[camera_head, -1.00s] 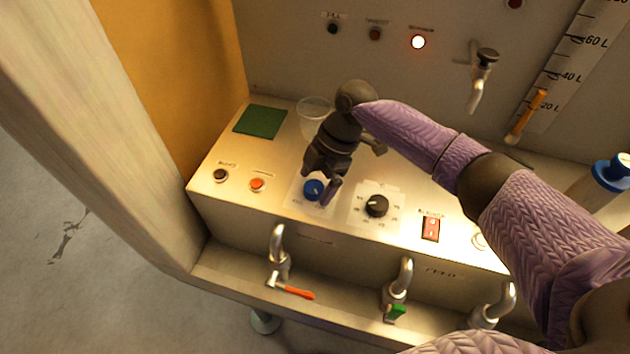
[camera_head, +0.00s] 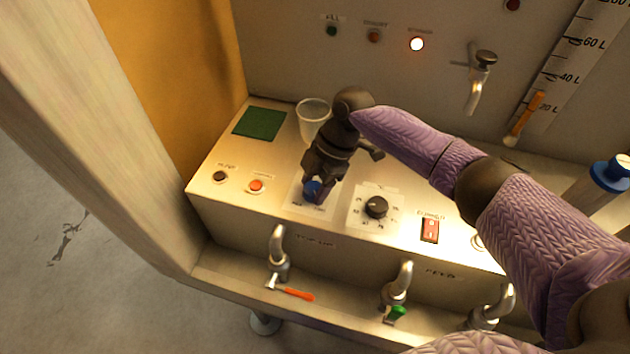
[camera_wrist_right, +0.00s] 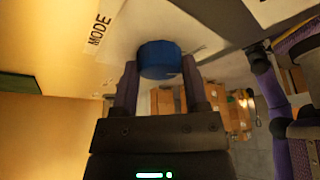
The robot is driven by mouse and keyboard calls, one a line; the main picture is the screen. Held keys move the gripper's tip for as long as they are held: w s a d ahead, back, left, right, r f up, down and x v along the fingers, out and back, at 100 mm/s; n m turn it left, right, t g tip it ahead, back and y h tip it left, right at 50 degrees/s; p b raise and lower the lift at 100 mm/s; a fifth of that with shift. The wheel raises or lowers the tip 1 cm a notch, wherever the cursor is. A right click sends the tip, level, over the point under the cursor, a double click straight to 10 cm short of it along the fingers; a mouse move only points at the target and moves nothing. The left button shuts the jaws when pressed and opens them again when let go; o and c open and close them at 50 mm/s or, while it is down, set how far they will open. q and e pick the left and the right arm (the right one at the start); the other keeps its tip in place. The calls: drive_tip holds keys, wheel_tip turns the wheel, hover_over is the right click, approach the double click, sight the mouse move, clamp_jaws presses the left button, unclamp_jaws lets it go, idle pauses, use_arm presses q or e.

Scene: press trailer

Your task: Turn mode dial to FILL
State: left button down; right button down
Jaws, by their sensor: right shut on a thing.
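The blue mode dial (camera_head: 312,187) sits on the top of the cream console, partly hidden by my gripper in the head view. My right gripper (camera_head: 316,194) reaches down to it from above and is shut on it. In the right wrist view the blue dial (camera_wrist_right: 159,59) lies between the two finger tips, with the printed word MODE beside it. The dial's pointer and setting marks are too hidden to read. My left gripper is not in view.
A black dial (camera_head: 376,207) stands just right of the gripper, and a red rocker switch (camera_head: 430,229) beyond it. A clear cup (camera_head: 312,117) stands behind. Two buttons are to the left. Taps line the front.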

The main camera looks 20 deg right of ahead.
drive_tip(key=shift+r+m+p, duration=0.2)
drive_tip(key=shift+m+p, duration=0.3)
drive_tip(key=shift+p, duration=0.05)
drive_tip(key=m+t+p, duration=0.1)
drive_tip(key=m+p, duration=0.3)
drive_tip(key=m+t+p, duration=0.2)
drive_tip(key=m+p, duration=0.2)
drive_tip(key=p, duration=0.1)
drive_tip(key=shift+s+a+m+t+h, duration=0.1)
drive_tip(key=shift+s+m+t+h, duration=0.05)
drive_tip(key=shift+m+t+h, duration=0.2)
drive_tip(key=m+h+p, duration=0.1)
drive_tip(key=m+p, duration=0.1)
drive_tip(key=shift+m+t, duration=0.35)
drive_tip(key=shift+f+m+p, duration=0.15)
drive_tip(key=shift+m+p, duration=0.45)
drive_tip(key=shift+m, duration=0.1)
drive_tip(key=shift+h, duration=0.25)
drive_tip(key=shift+c, duration=0.5)
unclamp_jaws()
